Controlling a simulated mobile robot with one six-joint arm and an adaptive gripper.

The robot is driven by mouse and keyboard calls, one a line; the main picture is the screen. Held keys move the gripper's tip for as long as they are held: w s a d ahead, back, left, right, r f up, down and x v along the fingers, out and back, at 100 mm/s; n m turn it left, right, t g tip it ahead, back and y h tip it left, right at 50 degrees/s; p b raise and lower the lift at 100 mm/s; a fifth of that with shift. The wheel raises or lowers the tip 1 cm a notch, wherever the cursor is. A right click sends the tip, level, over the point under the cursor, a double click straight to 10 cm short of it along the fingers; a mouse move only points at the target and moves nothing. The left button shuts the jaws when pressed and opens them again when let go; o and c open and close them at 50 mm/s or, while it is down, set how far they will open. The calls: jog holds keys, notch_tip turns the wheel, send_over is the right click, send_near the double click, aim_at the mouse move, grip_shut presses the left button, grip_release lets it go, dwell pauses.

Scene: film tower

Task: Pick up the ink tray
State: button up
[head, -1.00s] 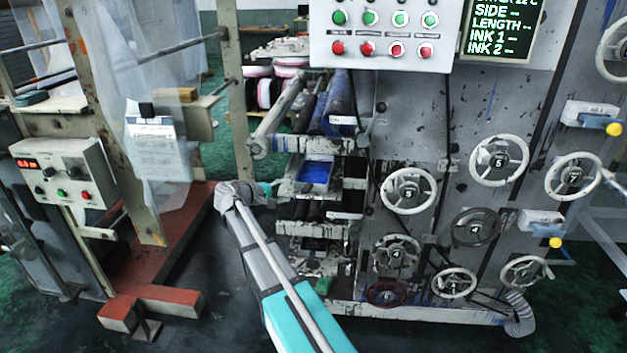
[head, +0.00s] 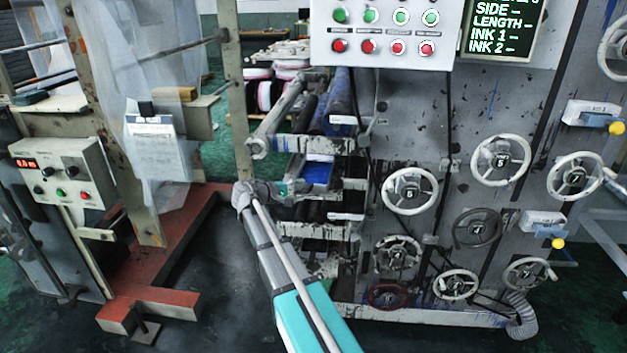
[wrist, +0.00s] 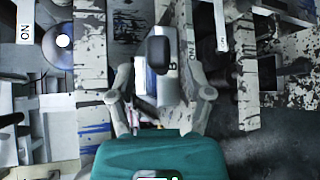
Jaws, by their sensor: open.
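The ink tray appears to be the blue-filled tray (head: 318,173) in the left side of the press, between the upper and lower rollers, in the head view. My gripper (head: 290,187) is at its left, pointing right towards the press; its fingertips are small and partly lost against the rollers. In the wrist view my gripper (wrist: 160,82) has its two grey fingers spread. Between and beyond them is a pale block with a dark rounded knob (wrist: 158,50) and a letter B, apparently on the tray. I cannot tell any contact.
Press frame bars with ink stains (wrist: 92,85) stand close on both sides of the fingers in the wrist view. The press side wall carries several handwheels (head: 409,190). A red-brown base frame (head: 185,245) stands at left, with dark floor between it and the press.

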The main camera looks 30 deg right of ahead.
jog(key=shift+x, duration=1.05)
grip_shut()
